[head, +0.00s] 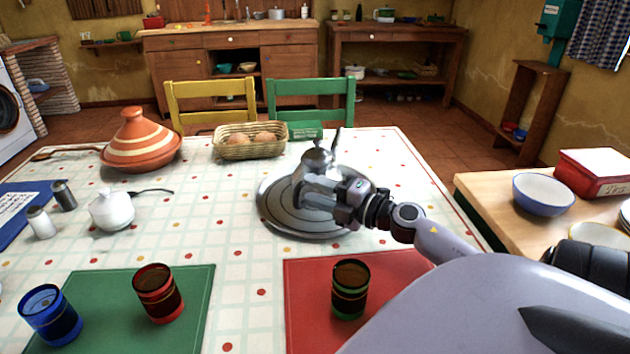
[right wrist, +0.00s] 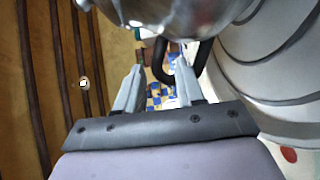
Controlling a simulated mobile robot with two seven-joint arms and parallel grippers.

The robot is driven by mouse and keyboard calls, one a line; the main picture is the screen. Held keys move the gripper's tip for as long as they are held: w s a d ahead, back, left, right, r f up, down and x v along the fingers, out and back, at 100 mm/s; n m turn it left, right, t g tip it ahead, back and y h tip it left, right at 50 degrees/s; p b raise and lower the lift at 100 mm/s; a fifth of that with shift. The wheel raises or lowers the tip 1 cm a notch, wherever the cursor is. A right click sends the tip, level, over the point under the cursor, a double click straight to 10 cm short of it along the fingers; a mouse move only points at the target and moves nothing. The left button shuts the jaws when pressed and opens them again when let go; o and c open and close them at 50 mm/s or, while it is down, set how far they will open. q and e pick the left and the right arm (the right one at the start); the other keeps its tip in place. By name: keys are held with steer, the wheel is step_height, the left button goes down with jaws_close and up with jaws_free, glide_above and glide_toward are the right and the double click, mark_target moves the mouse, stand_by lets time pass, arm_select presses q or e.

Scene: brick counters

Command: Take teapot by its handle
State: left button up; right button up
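The shiny metal teapot (head: 318,157) is at the round grey tray on the table, partly hidden behind my right gripper (head: 318,192). In the right wrist view the teapot's body (right wrist: 165,10) fills the top edge, and its black looped handle (right wrist: 163,68) hangs down near my right fingers (right wrist: 157,85). The fingers are apart with a gap between them. Part of the handle shows in that gap, close to the right-hand finger; I cannot tell whether they touch. My left gripper is not in view.
The grey tray (head: 275,215) lies on the checked tablecloth. A bread basket (head: 232,152) and a tagine (head: 140,145) are farther back. The cloth left of the tray is clear.

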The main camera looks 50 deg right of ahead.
steer(key=shift+x, duration=2.95)
steer(key=shift+d+r, duration=0.1)
jaws_close()
steer(key=shift+r, duration=0.2)
steer(key=shift+d+r, duration=0.1)
steer(key=shift+r, duration=0.05)
